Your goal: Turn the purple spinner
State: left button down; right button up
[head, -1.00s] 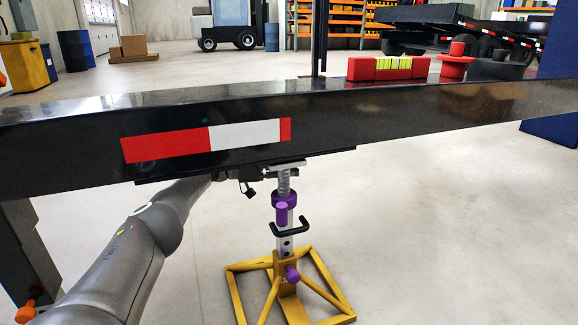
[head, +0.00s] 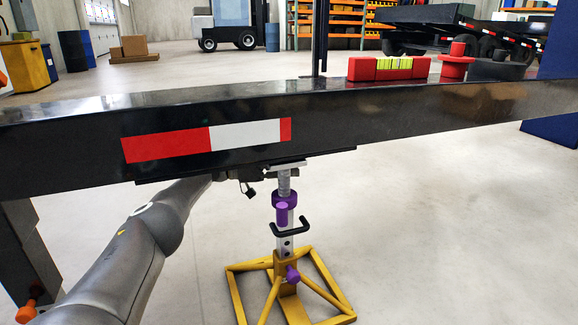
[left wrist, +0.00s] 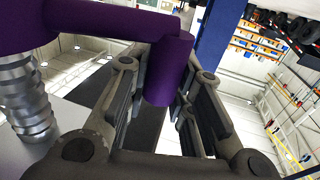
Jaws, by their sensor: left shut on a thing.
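The purple spinner (head: 284,200) is a collar on the threaded screw of a jack stand, under the dark beam. In the left wrist view, its purple arm (left wrist: 100,20) reaches from the screw at the left and ends in a thick purple peg (left wrist: 168,80). My left gripper (head: 252,180) reaches under the beam from the left, and the beam hides part of it in the head view. In the left wrist view, its fingers are shut around the peg, one on each side. The jack stand has a yellow base (head: 235,295). My right gripper is in neither view.
The black beam (head: 60,155) with a red and white strip crosses the head view. A red level (head: 388,69) lies on it, beside a red round piece (head: 457,62). A black bar handle (head: 290,230) and a purple knob (head: 292,274) are lower on the stand. Floor at right is clear.

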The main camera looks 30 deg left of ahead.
pick_arm(q)
jog(key=shift+d+f, duration=0.25)
dwell(0.3)
jog(key=c, duration=1.3)
grip_release()
jog(key=shift+r, duration=0.1)
jog(key=shift+o, duration=0.2)
jog(key=shift+a, duration=0.1)
jog(key=shift+r, duration=0.1)
jog(key=shift+s+a, duration=0.15)
jog(key=shift+a, duration=0.1)
jog(key=v, duration=0.7)
